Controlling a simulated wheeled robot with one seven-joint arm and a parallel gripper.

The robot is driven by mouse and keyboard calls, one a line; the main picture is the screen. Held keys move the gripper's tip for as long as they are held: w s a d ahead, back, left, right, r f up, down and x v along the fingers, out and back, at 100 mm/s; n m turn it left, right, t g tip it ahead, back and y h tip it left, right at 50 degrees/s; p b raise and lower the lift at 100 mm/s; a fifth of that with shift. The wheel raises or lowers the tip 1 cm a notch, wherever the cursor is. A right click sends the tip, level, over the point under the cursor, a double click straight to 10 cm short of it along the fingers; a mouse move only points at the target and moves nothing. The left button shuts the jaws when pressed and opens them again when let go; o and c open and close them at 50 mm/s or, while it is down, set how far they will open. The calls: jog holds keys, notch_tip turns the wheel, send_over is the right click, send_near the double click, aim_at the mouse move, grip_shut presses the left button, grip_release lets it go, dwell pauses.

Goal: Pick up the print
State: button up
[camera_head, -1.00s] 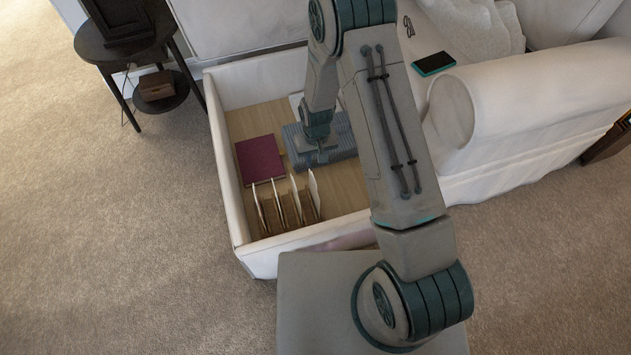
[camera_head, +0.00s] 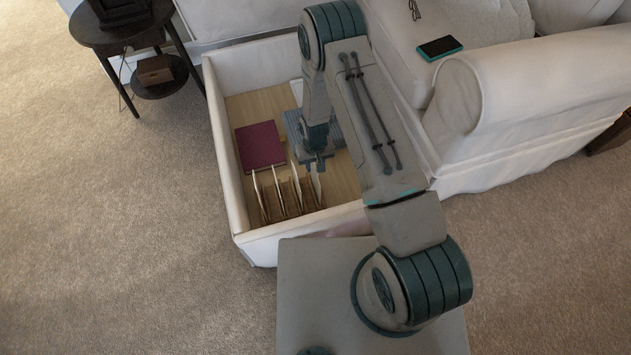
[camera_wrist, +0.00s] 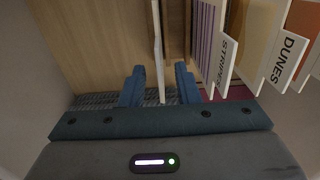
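Several thin prints stand on edge in a wooden rack (camera_head: 288,204) inside the white box. The rightmost print (camera_head: 316,186) is partly hidden by my gripper (camera_head: 315,165). In the wrist view my gripper (camera_wrist: 160,72) points at the rack with its two blue fingers apart. A thin white-edged print (camera_wrist: 158,38) stands edge-on between the fingers, with gaps visible on both sides; its face cannot be read. To its right are a purple striped print labelled STRIPES (camera_wrist: 222,62) and an orange one labelled DUNES (camera_wrist: 288,60).
The white box (camera_head: 229,180) has raised walls around the rack. A maroon book (camera_head: 260,146) and a grey ribbed item (camera_head: 338,130) lie in it. A white sofa (camera_head: 540,85) with a black-and-teal device (camera_head: 440,47) stands right. A dark side table (camera_head: 100,38) stands left.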

aim_at(315, 171)
jog(key=f, duration=0.1)
jog(key=f+b, duration=0.1)
jog(key=f, duration=0.2)
jog(key=shift+s+f+b, duration=0.25)
jog(key=shift+f+b, duration=0.1)
jog(key=shift+b, duration=0.05)
grip_shut()
jog(key=shift+r, duration=0.15)
notch_tip(315, 171, up, 10)
jog(key=p, duration=0.3)
jog(key=shift+f+p, duration=0.25)
jog(key=shift+p, duration=0.1)
jog(key=shift+r+p, duration=1.55)
jog(key=shift+r, duration=1.15)
